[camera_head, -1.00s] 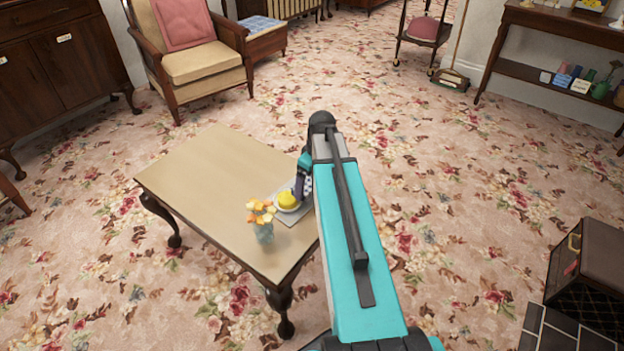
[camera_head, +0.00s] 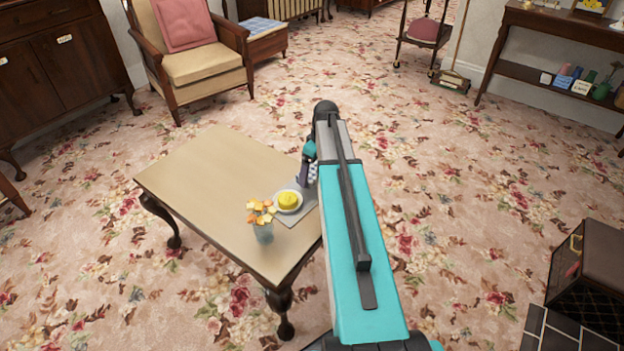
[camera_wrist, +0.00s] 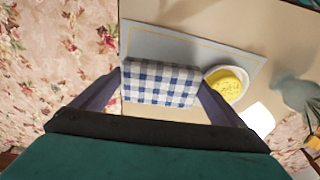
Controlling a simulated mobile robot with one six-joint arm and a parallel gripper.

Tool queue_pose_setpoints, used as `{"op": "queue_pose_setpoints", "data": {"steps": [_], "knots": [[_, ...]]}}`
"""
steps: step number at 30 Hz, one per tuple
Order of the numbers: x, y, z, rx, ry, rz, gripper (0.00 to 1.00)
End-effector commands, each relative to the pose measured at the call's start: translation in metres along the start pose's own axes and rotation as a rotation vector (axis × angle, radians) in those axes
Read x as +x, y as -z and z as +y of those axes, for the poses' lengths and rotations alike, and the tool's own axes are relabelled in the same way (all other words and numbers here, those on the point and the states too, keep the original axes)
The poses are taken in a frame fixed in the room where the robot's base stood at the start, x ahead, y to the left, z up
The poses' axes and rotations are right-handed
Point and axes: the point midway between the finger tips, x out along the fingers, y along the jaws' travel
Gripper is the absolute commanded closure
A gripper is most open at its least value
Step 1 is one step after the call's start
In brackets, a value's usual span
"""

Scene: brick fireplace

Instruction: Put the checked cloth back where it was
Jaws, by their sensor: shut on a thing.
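The blue and white checked cloth (camera_wrist: 160,83) is between the two fingers of my gripper (camera_wrist: 160,95) in the wrist view. My gripper is shut on it. In the wrist view the cloth overlaps the near edge of a grey placemat (camera_wrist: 175,43); I cannot tell whether it touches the mat. In the head view a small part of the cloth (camera_head: 313,172) shows beside my gripper (camera_head: 307,178), at the table's right edge. My arm hides the rest.
A plate (camera_head: 288,208) with a yellow food item (camera_head: 287,199) sits on the mat, close to my gripper. A glass vase of orange flowers (camera_head: 263,232) stands beside it. The left part of the wooden table (camera_head: 205,180) is bare.

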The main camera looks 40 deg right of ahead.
Motion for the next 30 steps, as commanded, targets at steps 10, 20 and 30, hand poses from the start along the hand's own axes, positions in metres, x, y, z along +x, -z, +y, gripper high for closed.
{"op": "queue_pose_setpoints", "data": {"steps": [10, 20, 30], "knots": [[0.025, -0.004, 0.000, 0.001, 0.001, -0.001, 0.28], [0.035, -0.006, 0.000, 0.001, -0.001, 0.000, 0.28], [0.037, -0.006, 0.000, 0.001, 0.000, 0.000, 0.00]]}}
